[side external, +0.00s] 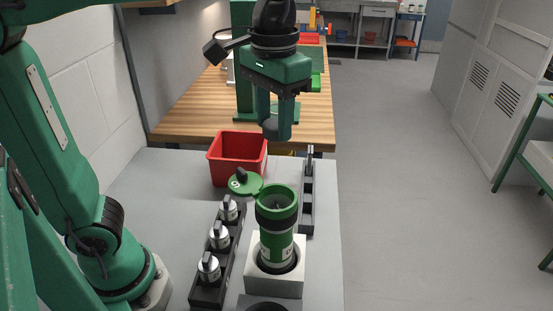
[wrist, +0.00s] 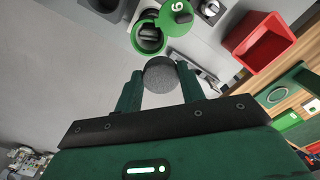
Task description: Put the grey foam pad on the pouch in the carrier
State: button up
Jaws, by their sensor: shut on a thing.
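The grey foam pad (wrist: 161,77) is a round speckled disc between my two fingers in the wrist view. My gripper (side external: 273,130) is shut on it in the side view, and the pad (side external: 269,126) shows at the fingertips. They are high above the table, behind the carrier. The carrier (side external: 276,228) is a green tube with a black band, upright in a white block (side external: 275,279), its mouth open. In the wrist view the carrier's mouth (wrist: 148,37) lies beyond the pad, apart from it. Something greyish shows inside the mouth; I cannot clearly tell the pouch.
A black rack (side external: 220,250) with several silver weights stands left of the carrier. Another dark rack (side external: 307,200) stands behind it at right. A wooden bench (side external: 190,125) lies beyond.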

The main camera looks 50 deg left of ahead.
jog(key=shift+s+d, duration=0.75)
jog(key=shift+d, duration=0.2)
jog(key=shift+d+f, duration=0.1)
jog(key=shift+f, duration=2.45)
jog(key=shift+f, duration=0.2)
jog(key=shift+f, duration=2.15)
jog(key=shift+f, duration=0.5)
jog(key=o, duration=1)
